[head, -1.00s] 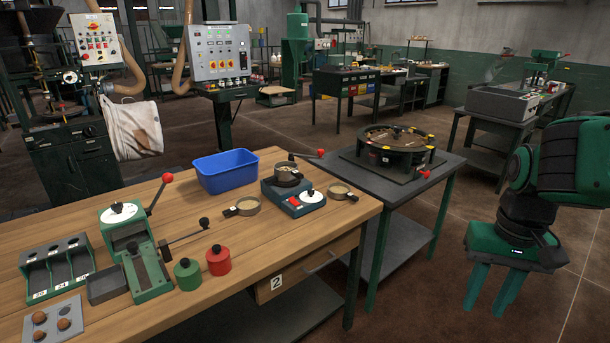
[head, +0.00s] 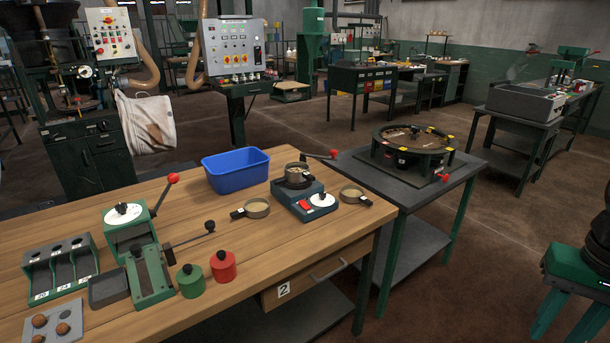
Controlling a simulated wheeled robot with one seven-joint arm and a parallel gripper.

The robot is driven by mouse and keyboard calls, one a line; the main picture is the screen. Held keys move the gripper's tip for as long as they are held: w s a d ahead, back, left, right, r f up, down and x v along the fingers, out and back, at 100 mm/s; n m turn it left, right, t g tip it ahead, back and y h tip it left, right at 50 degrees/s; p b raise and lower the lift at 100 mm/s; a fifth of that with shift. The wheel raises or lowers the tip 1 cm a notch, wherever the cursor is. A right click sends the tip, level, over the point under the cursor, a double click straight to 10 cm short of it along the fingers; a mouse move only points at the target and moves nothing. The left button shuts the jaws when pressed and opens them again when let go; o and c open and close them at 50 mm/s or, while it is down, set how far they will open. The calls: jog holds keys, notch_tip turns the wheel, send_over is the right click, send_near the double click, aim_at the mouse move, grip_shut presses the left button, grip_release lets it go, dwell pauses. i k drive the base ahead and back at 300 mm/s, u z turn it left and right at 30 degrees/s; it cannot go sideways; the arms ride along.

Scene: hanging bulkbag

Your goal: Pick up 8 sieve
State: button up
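Several small round sieves with dark handles are on the wooden workbench (head: 190,262). The left sieve (head: 257,208) lies on the bench left of the teal shaker device. Another sieve (head: 298,172) sits on top of the shaker device (head: 305,205). The right sieve (head: 352,193) lies right of the device. No number is readable on any sieve, so I cannot tell which is 8. My gripper (head: 563,318) hangs at the lower right edge, partly cut off, well away from the bench. Its green fingers point down, spread apart, with nothing seen between them.
A blue bin (head: 236,172) stands behind the sieves. Red (head: 223,267) and green (head: 190,281) weights and a lever press (head: 140,260) are at left front. A grey table (head: 420,185) with a round rig adjoins the bench's right. Floor is clear between that table and my gripper.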

aim_at(296, 170)
jog(key=i, duration=0.95)
jog(key=u, duration=0.05)
